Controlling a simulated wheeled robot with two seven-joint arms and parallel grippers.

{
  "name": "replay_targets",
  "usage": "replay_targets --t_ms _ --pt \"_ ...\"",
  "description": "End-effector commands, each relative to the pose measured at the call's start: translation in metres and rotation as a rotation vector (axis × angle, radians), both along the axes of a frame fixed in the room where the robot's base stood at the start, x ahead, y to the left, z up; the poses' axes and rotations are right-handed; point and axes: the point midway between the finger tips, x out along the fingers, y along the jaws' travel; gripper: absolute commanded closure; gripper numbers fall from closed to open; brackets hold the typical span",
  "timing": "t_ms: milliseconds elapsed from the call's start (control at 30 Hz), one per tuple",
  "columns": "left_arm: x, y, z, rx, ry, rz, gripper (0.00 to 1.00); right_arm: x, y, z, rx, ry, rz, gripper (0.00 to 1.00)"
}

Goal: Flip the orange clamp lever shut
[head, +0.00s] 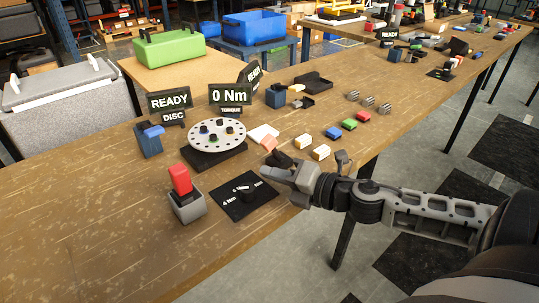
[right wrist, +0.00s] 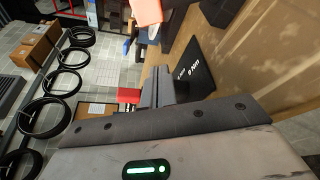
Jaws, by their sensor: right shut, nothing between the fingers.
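A salmon-orange flap-like piece (head: 263,136), which looks like the clamp lever, stands tilted at the right side of the white perforated disc (head: 217,136). An orange piece also shows at the top edge of the right wrist view (right wrist: 146,12); its lower end is near the fingers. My right gripper (head: 273,165) is shut and empty, just in front of the orange piece and above the far edge of the black dial mat (head: 238,203). In the right wrist view, its fingers (right wrist: 160,84) are together. I cannot tell whether they touch the lever. My left gripper is not in view.
A red upright lever on a grey block (head: 187,205) stands left of the mat. Cream blocks (head: 321,152) lie right of the gripper. Signs read READY (head: 169,99) and 0 Nm (head: 230,95). The table's front left is clear.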

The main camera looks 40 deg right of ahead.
Motion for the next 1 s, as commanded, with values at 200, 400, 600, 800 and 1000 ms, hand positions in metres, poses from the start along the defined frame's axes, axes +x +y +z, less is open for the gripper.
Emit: replay_targets --t_ms 200,400,600,800,1000 --pt "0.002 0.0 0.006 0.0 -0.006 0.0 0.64 0.024 0.008 -0.001 -0.001 -0.004 -0.001 1.0" --pt "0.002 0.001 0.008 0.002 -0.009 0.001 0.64 0.04 0.016 -0.004 -0.001 -0.002 -0.001 1.0" --pt "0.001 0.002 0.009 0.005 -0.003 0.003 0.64 0.041 -0.008 0.006 -0.002 0.002 -0.002 1.0" --pt "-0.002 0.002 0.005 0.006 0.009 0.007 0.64 0.041 -0.019 0.011 -0.001 0.002 0.0 1.0" --pt "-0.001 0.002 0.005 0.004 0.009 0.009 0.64 0.041 -0.02 0.012 0.0 0.001 0.0 1.0"
